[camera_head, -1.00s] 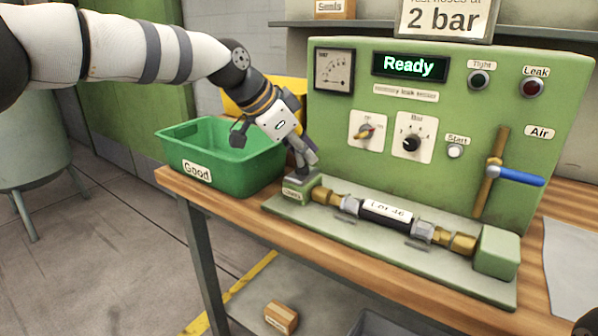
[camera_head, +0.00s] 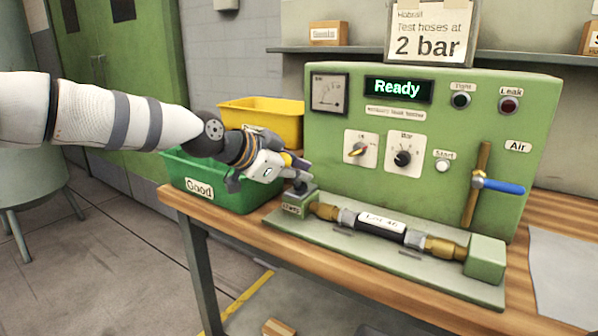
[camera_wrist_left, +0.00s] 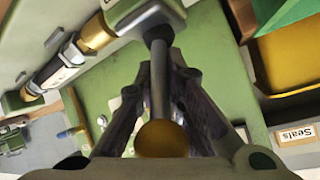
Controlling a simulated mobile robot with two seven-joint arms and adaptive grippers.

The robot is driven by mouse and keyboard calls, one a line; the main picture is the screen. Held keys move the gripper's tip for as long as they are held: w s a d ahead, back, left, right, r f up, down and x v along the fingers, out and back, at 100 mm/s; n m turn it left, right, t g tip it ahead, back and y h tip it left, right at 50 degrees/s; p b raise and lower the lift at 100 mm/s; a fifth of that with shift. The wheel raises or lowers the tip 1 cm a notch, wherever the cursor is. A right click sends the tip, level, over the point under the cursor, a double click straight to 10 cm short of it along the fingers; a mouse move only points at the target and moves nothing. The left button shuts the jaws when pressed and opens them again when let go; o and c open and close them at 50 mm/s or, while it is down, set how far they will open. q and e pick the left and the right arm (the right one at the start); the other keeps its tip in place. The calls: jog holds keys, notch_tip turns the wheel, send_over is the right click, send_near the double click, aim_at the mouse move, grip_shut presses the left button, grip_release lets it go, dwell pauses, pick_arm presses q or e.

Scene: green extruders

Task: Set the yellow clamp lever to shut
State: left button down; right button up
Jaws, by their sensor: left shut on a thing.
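The clamp lever shows in the left wrist view as a grey rod ending in a yellow knob (camera_wrist_left: 161,139). It rises from the green clamp block (camera_wrist_left: 143,17) and runs between my fingers. My left gripper (camera_head: 297,168) is shut on this lever at the left end of the test bench fixture. In the head view the gripper hides most of the lever, and the clamp block (camera_head: 291,209) shows just below. A dark hose labelled "Lot 46" (camera_head: 381,222) lies in the fixture, its brass left end at the clamp. My right gripper is not in view.
The green "Good" bin (camera_head: 235,200) stands close under my left wrist, with a yellow bin (camera_head: 262,108) behind. The green tester panel (camera_head: 420,135) reads "Ready". Its blue-handled air valve (camera_head: 497,186) is at the right. Bare wood (camera_head: 380,280) runs along the front edge.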

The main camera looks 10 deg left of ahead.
pick_arm(q)
jog(key=shift+s+f, duration=0.1)
jog(key=shift+f, duration=0.2)
jog(key=c, duration=1.7)
grip_release()
jog(key=shift+o, duration=0.2)
jog(key=shift+r, duration=0.15)
jog(key=v, duration=1.2)
